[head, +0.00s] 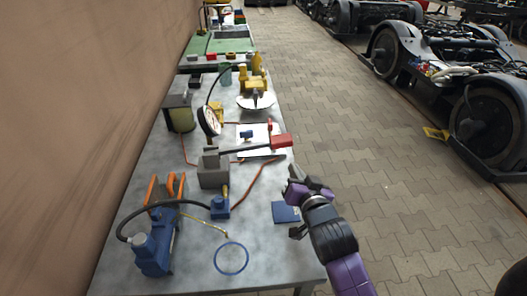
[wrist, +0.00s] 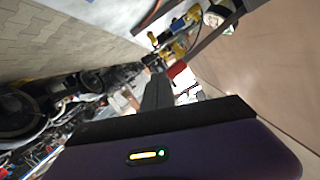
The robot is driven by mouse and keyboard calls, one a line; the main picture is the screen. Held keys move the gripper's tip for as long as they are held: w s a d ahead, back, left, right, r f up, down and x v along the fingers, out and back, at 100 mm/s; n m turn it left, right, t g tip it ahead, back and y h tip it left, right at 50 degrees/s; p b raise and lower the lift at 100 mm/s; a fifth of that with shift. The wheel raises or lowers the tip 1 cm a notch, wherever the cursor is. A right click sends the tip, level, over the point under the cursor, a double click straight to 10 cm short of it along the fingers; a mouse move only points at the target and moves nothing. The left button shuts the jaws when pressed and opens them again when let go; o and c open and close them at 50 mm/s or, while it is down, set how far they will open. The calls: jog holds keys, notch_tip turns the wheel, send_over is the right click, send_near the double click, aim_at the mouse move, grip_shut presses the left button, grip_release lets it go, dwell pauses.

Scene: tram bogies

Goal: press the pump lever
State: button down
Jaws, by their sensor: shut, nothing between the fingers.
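The pump lever (head: 250,147) is a dark bar with a red grip (head: 281,141), rising slightly to the right from a grey pump block (head: 213,170) on the metal table. My gripper (head: 294,173) is at the table's right edge, nearer than the red grip and a little to its right. It appears apart from the lever. In the wrist view my dark fingers (wrist: 156,92) are together and empty, and the red grip (wrist: 178,70) shows just beyond their tips. The block is not clearly seen in the wrist view.
A round gauge (head: 208,121), a blue tool (head: 153,248) with a black hose, a blue ring (head: 231,258) and a blue pad (head: 286,212) are on the table. A yellow device (head: 254,82) stands farther back. The paved floor (head: 350,150) to the right is clear; bogies stand beyond it.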

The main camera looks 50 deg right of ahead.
jog(key=shift+r, duration=0.1)
dwell(0.6)
jog(key=w+a+r+n+g+h+p, duration=0.1)
jog(key=w+a+r+n+p, duration=0.1)
jog(key=r+p, duration=0.4)
notch_tip(320, 180, up, 4)
jog(key=w+n, duration=0.1)
jog(key=n, duration=0.1)
jog(key=shift+a+r+n+g, duration=0.15)
jog(key=shift+a+n+g, duration=0.05)
jog(key=shift+n+g, duration=0.1)
jog(key=shift+w+d, duration=0.1)
jog(key=shift+w, duration=0.05)
